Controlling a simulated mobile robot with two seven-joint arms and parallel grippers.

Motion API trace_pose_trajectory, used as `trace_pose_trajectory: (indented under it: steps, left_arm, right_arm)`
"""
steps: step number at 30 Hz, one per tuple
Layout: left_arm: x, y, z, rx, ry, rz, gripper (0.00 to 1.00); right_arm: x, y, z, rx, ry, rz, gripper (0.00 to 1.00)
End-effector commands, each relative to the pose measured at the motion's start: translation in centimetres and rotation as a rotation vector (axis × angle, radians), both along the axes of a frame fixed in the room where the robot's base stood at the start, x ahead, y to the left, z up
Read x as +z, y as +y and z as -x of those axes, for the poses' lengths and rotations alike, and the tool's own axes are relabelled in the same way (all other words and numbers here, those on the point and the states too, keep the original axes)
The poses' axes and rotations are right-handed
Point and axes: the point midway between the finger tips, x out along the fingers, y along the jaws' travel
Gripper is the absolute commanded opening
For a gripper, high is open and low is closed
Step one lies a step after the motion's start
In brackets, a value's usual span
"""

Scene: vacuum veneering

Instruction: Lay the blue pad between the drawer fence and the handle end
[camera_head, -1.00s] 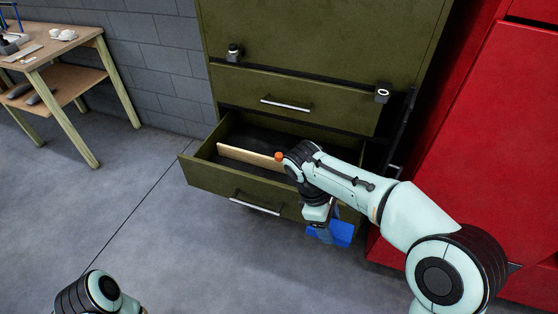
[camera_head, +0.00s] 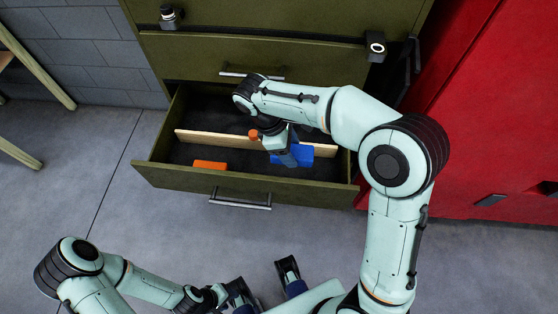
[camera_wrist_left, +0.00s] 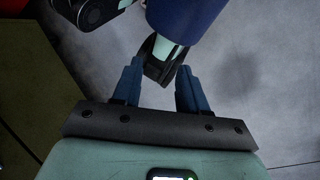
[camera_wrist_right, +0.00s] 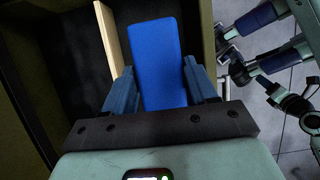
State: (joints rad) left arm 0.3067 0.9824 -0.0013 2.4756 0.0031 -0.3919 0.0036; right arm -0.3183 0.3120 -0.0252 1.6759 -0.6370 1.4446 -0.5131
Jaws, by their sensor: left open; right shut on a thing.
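The blue pad (camera_head: 305,155) is in my right gripper (camera_head: 285,158), inside the open drawer outline. In the head view it shows on the handle side of the pale wooden fence (camera_head: 215,140), near the fence's right part. In the right wrist view the pad (camera_wrist_right: 160,65) stands out between the fingers, with the fence (camera_wrist_right: 108,40) to its left. Whether the pad touches the drawer floor cannot be told. The drawer handle (camera_head: 240,204) is on the green front panel. My left gripper (camera_wrist_left: 155,85) is open and empty, low and away from the drawer.
An orange block (camera_head: 210,165) lies in the drawer between fence and front panel, left of the pad. The closed drawer (camera_head: 300,65) is above. A red cabinet (camera_head: 490,130) stands to the right. Grey floor (camera_head: 170,205) lies open in front of the drawer's left part.

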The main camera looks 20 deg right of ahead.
Motion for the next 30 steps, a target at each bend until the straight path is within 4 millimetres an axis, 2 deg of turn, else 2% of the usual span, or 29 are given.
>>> trace_pose_trajectory:
  steps: [1,3,10,13,20,27,30]
  left_arm:
    - [-0.4,0.0,0.0,0.001,-0.003,0.000,0.43]
    - [-0.7,0.0,-0.2,0.002,-0.008,-0.001,0.43]
    - [-1.4,0.0,-0.6,0.005,-0.024,-0.004,0.43]
    - [-1.5,0.0,-0.7,0.005,-0.027,-0.005,0.43]
    - [-1.7,0.0,-0.8,0.006,-0.030,-0.005,0.43]
    - [-2.2,0.0,-0.9,0.008,-0.037,-0.006,0.43]
    - [-2.1,0.0,-0.9,0.008,-0.038,-0.006,0.43]
  right_arm:
    - [-1.8,0.0,0.2,0.000,0.008,0.002,0.27]
    - [-3.7,0.0,0.1,0.000,0.007,0.001,0.27]
    - [-9.3,0.0,0.1,0.000,0.005,0.002,0.27]
    - [-10.7,0.0,0.1,-0.001,0.003,0.001,0.27]
    - [-12.3,0.0,0.0,0.001,0.001,0.001,0.27]
    - [-15.6,0.0,0.0,-0.001,0.003,0.001,0.27]
    - [-15.7,0.0,0.0,-0.001,0.000,0.000,0.27]
